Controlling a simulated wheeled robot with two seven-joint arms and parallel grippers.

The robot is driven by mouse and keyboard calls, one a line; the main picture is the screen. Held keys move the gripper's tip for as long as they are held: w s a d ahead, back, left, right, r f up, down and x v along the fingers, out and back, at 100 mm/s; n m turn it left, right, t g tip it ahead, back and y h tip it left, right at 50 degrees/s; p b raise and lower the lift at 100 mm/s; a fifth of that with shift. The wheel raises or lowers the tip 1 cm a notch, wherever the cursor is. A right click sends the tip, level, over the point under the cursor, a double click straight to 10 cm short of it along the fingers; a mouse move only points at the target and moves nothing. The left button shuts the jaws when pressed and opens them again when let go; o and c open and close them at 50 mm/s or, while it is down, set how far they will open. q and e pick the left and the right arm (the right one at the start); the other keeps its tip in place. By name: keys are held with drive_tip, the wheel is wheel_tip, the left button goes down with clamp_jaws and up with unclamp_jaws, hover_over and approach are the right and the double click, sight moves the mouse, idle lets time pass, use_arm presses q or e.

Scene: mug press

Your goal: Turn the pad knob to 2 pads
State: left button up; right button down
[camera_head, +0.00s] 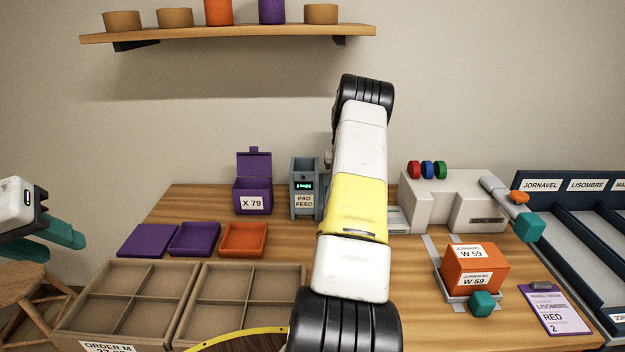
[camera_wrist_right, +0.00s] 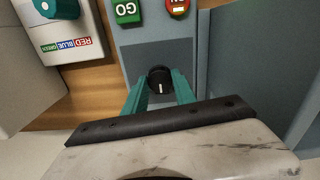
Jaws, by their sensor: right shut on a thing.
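The black pad knob (camera_wrist_right: 160,77) with a white mark shows in the right wrist view, on a grey-blue panel. The mark points toward the bottom of that picture. My right gripper (camera_wrist_right: 161,86) has its teal fingers on either side of the knob and is shut on it. In the head view my right arm hides this gripper and the knob. The grey pad feed (camera_head: 304,215) stands left of the arm, with a small lit green display too small to read surely. My left gripper (camera_head: 62,243) is open and empty at the far left, away from the table.
A green GO button (camera_wrist_right: 126,10) and a red button (camera_wrist_right: 177,6) are close to the knob. A purple box (camera_head: 252,190) stands left of the feed. The pale sealing machine (camera_head: 440,205) and an orange box (camera_head: 474,268) stand right of my arm. Divided trays (camera_head: 140,300) fill the front left.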

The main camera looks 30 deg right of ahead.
drive_tip(key=c, duration=1)
unclamp_jaws()
wheel_tip(320, 180, up, 8)
drive_tip(key=shift+f, duration=0.1)
